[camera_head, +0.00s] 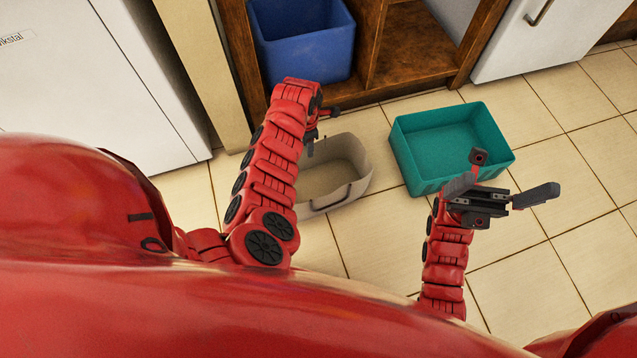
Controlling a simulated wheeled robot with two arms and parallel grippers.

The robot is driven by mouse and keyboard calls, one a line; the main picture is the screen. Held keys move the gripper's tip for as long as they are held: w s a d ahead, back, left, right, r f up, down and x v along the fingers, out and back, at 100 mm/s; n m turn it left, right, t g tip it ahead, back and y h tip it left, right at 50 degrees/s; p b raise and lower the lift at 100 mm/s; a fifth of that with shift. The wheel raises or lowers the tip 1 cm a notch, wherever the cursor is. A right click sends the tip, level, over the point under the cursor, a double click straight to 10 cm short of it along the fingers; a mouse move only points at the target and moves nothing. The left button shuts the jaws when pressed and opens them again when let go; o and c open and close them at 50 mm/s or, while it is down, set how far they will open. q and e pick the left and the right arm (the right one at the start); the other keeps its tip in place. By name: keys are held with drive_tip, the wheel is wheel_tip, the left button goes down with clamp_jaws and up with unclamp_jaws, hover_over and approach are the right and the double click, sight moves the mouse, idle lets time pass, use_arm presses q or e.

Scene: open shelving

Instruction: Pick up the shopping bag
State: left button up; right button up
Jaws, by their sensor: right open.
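The likely shopping bag is a beige, open-topped carrier (349,193) with a dark handle on its near side. It stands upright on the tiled floor and looks empty. My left gripper (314,143) points down over the bag's far left rim. My arm hides part of the bag's left side, and I cannot tell whether the fingers touch it or how far apart they are. My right gripper (503,195) is open and empty, its fingers spread wide, to the right of the bag and in front of the teal bin.
A teal open bin (453,143) stands on the floor right of the bag. A blue bin (303,40) sits in the brown wooden shelving (408,50) behind. White cabinets (90,75) stand left and at the back right (545,35). Floor at the right is clear.

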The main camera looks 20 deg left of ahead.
use_arm(q)
wheel_tip(320, 180, down, 2)
drive_tip(key=shift+f+b, duration=0.15)
drive_tip(key=shift+b, duration=0.7)
clamp_jaws()
use_arm(e)
drive_tip(key=s+d+r+n+t+h, duration=0.2)
drive_tip(key=s+n+h, duration=0.1)
drive_tip(key=n+h, duration=0.4)
drive_tip(key=s+d+r+n+t+h, duration=0.2)
drive_tip(key=n+h, duration=0.5)
drive_tip(key=h, duration=0.6)
drive_tip(key=shift+s+d+r+n+t+h, duration=0.3)
drive_tip(key=shift+s+r, duration=0.5)
drive_tip(key=shift+s, duration=0.45)
